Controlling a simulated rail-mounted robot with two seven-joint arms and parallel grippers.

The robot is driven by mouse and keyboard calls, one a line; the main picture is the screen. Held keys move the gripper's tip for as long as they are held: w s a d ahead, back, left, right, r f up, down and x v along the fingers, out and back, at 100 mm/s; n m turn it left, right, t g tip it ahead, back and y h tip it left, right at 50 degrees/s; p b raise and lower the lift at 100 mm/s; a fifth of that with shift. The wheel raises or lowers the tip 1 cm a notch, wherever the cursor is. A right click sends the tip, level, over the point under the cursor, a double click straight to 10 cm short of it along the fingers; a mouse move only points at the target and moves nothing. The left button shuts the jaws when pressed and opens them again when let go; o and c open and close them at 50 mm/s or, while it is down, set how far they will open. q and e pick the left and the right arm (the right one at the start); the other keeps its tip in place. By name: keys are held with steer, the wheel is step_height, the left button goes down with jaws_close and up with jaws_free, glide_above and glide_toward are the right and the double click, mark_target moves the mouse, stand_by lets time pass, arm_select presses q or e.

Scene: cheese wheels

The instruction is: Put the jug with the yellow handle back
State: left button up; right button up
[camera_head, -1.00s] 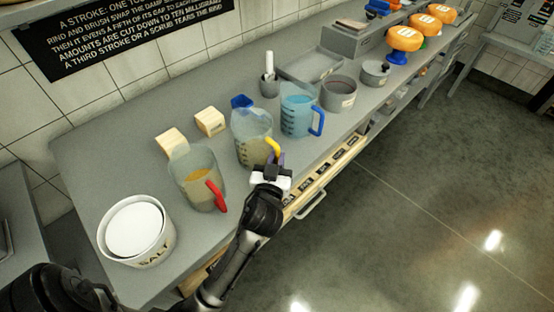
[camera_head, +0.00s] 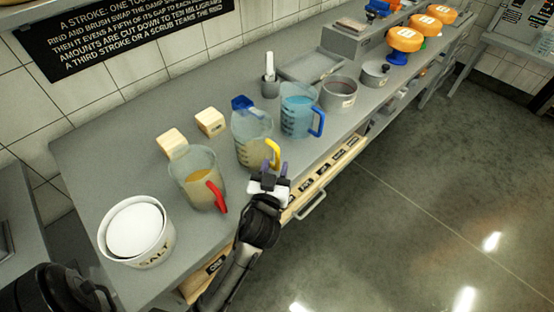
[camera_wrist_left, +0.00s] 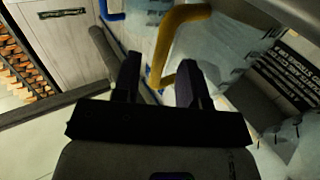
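The jug with the yellow handle (camera_head: 250,138) is clear and stands upright on the grey counter, between a red-handled jug (camera_head: 195,180) with amber liquid and a blue-handled jug (camera_head: 297,115) with blue liquid. Its yellow handle (camera_head: 273,152) faces the counter's front edge. My left gripper (camera_head: 275,172) is just in front of the handle, with its fingers apart and nothing held. In the left wrist view the yellow handle (camera_wrist_left: 168,42) shows ahead of and between the two fingertips (camera_wrist_left: 159,62). My right gripper is not in view.
A white salt tub (camera_head: 137,232) stands at the near left. Two pale blocks (camera_head: 172,142) lie behind the jugs. A grey pot (camera_head: 338,94) is beyond the blue-handled jug.

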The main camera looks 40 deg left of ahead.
arm_select(q)
steer(key=shift+v, duration=2.5)
